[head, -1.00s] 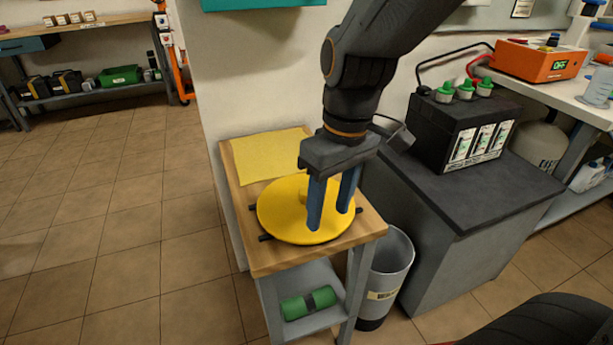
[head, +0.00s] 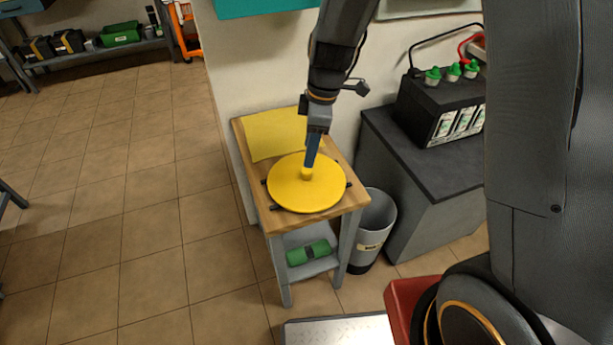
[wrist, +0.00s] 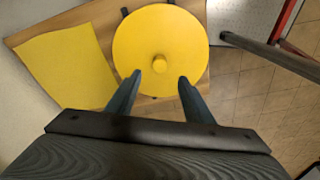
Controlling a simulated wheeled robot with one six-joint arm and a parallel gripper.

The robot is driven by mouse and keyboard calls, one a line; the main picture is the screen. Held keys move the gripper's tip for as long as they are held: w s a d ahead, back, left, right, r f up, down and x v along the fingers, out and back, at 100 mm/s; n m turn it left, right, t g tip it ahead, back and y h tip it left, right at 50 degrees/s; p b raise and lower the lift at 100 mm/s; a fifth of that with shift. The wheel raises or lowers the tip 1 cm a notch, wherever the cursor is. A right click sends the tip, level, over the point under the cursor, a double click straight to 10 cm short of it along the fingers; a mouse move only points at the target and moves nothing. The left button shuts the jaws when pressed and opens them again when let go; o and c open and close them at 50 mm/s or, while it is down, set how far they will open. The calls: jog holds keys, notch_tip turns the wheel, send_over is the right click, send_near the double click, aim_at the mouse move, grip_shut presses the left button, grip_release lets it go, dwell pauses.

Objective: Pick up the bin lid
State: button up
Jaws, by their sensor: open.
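The bin lid (head: 290,193) is a round yellow disc with a small yellow knob at its centre. It lies flat on a small wooden-topped table, on dark strips that stick out at its edge. It also shows in the wrist view (wrist: 150,45), with the knob (wrist: 159,64) in plain sight. My gripper (head: 310,165) points down over the lid, close to the knob. In the wrist view my gripper (wrist: 159,82) is open and empty, its two blue fingers apart, with the knob ahead of the gap between them. The head view does not show whether the fingers touch the lid.
A yellow cloth or sheet (head: 272,134) lies behind the lid on the table (head: 245,160). A green roll (head: 308,252) is on its lower shelf. A grey bin (head: 376,220) stands right of it, beside a dark-topped cabinet (head: 420,160) with a battery (head: 440,112).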

aim_at(307, 170)
jog(key=shift+a+f+p, duration=0.15)
jog(key=shift+f+p, duration=0.3)
jog(key=shift+f, duration=1.25)
jog(key=shift+a+f+p, duration=0.15)
jog(key=shift+f+p, duration=0.3)
jog(key=shift+f, duration=1.2)
grip_shut()
